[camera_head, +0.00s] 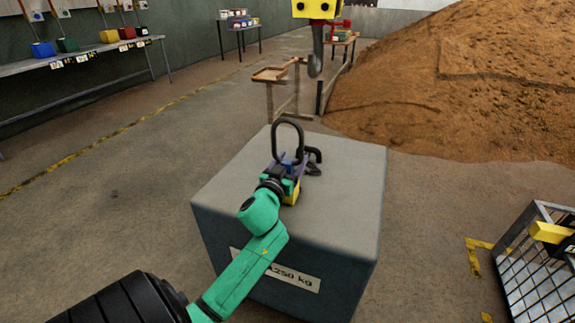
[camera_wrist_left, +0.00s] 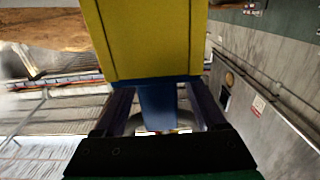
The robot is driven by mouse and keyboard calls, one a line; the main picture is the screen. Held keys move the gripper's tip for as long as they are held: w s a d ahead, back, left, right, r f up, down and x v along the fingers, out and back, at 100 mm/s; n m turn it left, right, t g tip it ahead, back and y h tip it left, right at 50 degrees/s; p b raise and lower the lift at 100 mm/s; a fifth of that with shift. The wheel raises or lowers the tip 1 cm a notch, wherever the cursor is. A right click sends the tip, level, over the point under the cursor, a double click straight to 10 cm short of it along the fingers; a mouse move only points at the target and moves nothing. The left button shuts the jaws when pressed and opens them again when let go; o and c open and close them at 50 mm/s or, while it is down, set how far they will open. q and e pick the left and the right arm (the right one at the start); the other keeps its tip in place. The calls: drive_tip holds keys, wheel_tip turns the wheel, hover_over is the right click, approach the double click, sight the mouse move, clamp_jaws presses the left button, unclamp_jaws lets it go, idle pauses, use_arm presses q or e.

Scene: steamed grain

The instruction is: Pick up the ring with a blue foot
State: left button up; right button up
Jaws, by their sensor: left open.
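A dark ring (camera_head: 287,138) stands upright on top of the grey weight block (camera_head: 345,180). Its blue foot (camera_head: 288,162) shows low down, right at my left gripper (camera_head: 286,168). In the left wrist view, a blue part (camera_wrist_left: 158,105), seemingly the foot, lies between the two fingers of my left gripper (camera_wrist_left: 160,112). The fingers are open and stand on either side of it; whether they touch it I cannot tell. A yellow block (camera_wrist_left: 150,40) fills the upper middle of that view. My right gripper is not in view.
A dark shackle-like piece (camera_head: 314,160) lies right of the ring. A wire cage (camera_head: 535,275) stands at right, a sand heap (camera_head: 475,90) behind. A bench (camera_head: 80,62) with coloured bins runs along the left wall.

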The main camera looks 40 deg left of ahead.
use_arm(q)
clamp_jaws()
drive_tip(key=shift+f, duration=0.1)
idle(1.2)
drive_tip(key=shift+r, duration=0.2)
